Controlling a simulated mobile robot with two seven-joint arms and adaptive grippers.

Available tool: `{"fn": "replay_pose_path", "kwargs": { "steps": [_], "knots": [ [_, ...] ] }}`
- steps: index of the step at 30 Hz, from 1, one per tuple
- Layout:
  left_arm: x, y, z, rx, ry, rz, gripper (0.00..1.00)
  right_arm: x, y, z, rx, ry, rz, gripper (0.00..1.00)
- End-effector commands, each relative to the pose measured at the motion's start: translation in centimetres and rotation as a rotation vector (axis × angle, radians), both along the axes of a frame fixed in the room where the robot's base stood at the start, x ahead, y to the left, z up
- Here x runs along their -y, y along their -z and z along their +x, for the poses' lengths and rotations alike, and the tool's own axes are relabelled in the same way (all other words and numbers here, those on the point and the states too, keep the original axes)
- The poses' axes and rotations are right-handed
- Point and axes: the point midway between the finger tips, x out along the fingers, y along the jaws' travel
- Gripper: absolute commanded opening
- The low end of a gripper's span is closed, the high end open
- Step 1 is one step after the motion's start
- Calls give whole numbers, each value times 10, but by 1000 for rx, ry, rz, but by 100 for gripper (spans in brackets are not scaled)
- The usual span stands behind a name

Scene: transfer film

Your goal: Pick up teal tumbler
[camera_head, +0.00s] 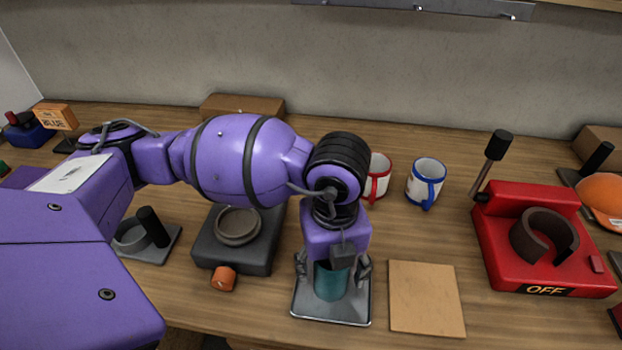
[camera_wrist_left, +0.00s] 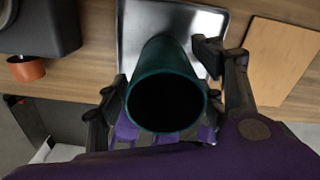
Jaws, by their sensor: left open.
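The teal tumbler (camera_head: 330,281) stands upright on a grey metal tray (camera_head: 331,313) near the table's front edge. My left gripper (camera_head: 333,270) is over it with its fingers apart, one on either side of the tumbler. In the left wrist view the tumbler (camera_wrist_left: 165,92) shows its dark open mouth between the two open fingers (camera_wrist_left: 168,100). Small gaps seem to show beside it, but contact is hard to tell. The gripper and wrist hide part of the tumbler's top in the head view. My right gripper is not in view.
A wooden board (camera_head: 426,298) lies right of the tray. A dark grey device (camera_head: 238,252) and an orange cup (camera_head: 224,279) are left. A red-handled mug (camera_head: 378,177) and a blue-handled mug (camera_head: 425,183) stand behind. A red press (camera_head: 535,240) marked OFF is at right.

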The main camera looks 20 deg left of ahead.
Motion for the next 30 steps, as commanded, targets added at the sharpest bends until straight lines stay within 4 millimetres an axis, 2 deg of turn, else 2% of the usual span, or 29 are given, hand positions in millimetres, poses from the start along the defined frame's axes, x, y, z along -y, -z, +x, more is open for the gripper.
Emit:
{"fn": "replay_pose_path", "kwargs": {
  "steps": [5,13,24,30],
  "knots": [
    [0,20,1,1,-2,0,63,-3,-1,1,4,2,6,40],
    [0,21,1,4,0,-1,62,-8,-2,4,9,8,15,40],
    [0,21,1,4,0,-1,13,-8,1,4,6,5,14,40],
    [0,20,1,6,0,-1,12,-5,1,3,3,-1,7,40]
  ]
}}
